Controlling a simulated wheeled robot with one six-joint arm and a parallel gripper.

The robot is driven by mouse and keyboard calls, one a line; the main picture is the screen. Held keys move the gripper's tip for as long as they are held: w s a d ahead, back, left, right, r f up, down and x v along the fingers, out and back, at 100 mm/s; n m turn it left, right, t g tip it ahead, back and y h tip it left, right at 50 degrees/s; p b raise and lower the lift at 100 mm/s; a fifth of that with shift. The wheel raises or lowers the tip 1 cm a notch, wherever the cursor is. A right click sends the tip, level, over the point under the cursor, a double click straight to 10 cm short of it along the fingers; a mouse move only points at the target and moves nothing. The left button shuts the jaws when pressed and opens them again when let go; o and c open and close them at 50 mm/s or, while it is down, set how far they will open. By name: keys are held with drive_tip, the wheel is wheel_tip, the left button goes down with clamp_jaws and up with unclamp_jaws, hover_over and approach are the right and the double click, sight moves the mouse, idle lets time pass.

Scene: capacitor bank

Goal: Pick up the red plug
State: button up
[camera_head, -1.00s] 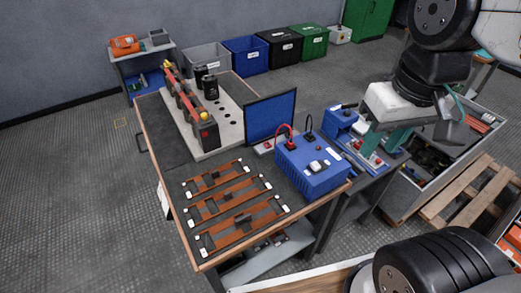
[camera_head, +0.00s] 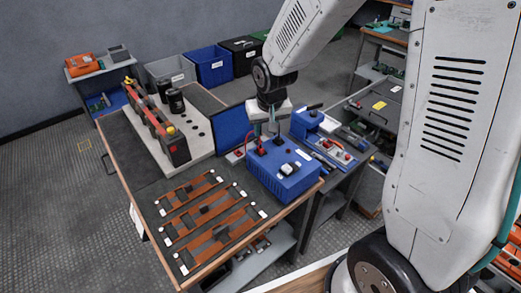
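The blue box (camera_head: 285,172) stands at the right end of the workbench. A red cable (camera_head: 243,148) arcs down beside its back left corner. The red plug is at the cable's end on top of the box and is mostly hidden by my gripper. A black plug (camera_head: 279,140) stands right of it. My gripper (camera_head: 265,135) points down just above the back left part of the box, at the red plug. Its two teal fingers look apart. Whether they touch the plug is too small to tell.
A dark blue panel (camera_head: 233,126) stands left of my gripper. Copper bars (camera_head: 210,215) lie on the front of the bench. Capacitors (camera_head: 175,145) stand on a light plate behind. A smaller blue unit (camera_head: 310,121) is on the side table at right.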

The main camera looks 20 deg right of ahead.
sight(261, 144)
drive_tip(key=x, duration=0.7)
drive_tip(key=shift+a, duration=0.35)
clamp_jaws()
